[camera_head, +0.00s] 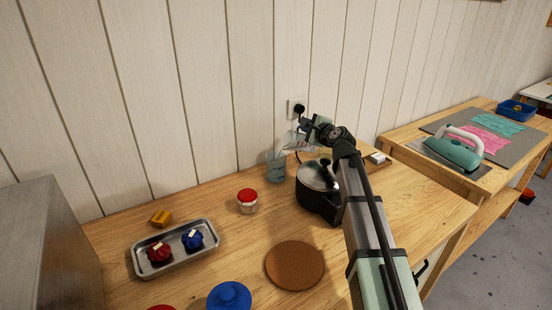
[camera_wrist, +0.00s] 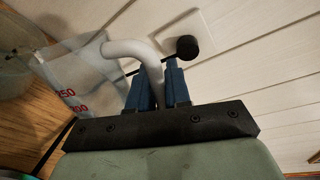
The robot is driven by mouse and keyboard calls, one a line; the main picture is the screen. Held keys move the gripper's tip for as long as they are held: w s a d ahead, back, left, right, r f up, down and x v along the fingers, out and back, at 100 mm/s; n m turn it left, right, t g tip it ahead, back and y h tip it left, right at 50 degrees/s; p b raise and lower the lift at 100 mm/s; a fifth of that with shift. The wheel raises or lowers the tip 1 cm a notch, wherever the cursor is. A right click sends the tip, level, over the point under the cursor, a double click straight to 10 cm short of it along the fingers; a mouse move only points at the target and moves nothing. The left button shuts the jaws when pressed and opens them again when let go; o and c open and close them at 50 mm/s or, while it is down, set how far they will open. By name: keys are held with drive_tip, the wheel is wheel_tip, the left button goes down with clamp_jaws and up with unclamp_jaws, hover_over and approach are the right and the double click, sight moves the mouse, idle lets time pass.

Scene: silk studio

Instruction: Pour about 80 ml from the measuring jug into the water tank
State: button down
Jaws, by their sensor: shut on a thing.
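My gripper (camera_head: 309,131) is shut on the white handle of the clear measuring jug (camera_head: 294,141), up near the wall. In the wrist view the jug (camera_wrist: 85,85) has red scale marks, and its handle passes between the blue fingers (camera_wrist: 159,90). The jug looks tilted to the left. A clear container (camera_head: 276,168), which looks like the water tank, stands on the table just below the jug's left end. A round, clear shape at the wrist view's left edge may be the same container. I cannot make out a stream or the water level in the jug.
A dark lidded pot (camera_head: 318,188) stands close to the right of the container, beneath my arm. A red-lidded jar (camera_head: 247,201), a metal tray (camera_head: 143,270) and a cork mat (camera_head: 295,265) lie nearer. A socket with a black plug (camera_head: 298,108) is on the wall.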

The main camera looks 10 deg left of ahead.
drive_tip(key=shift+s+a+r+n, duration=0.25)
drive_tip(key=shift+a+r+n, duration=0.15)
idle(0.6)
drive_tip(key=shift+w+d, duration=0.1)
drive_tip(key=shift+w+d+f+m, duration=0.4)
drive_tip(key=shift+d+f+m, duration=0.2)
drive_tip(key=shift+f+m, duration=0.25)
drive_tip(key=shift+w+d+f+m+y, duration=0.1)
drive_tip(key=shift+d+f+m+y, duration=0.05)
drive_tip(key=shift+f+m, duration=0.25)
drive_tip(key=shift+w+d+f+m+y, duration=0.1)
drive_tip(key=shift+d+f+m+y, duration=0.05)
drive_tip(key=shift+f+m, duration=0.15)
drive_tip(key=shift+w+d+f+m+y, duration=0.15)
drive_tip(key=shift+d+m, duration=0.1)
drive_tip(key=shift+m, duration=0.3)
drive_tip(key=shift+w+d+r+m+y, duration=0.1)
drive_tip(key=shift+d+m+y, duration=0.1)
drive_tip(key=shift+m, duration=0.3)
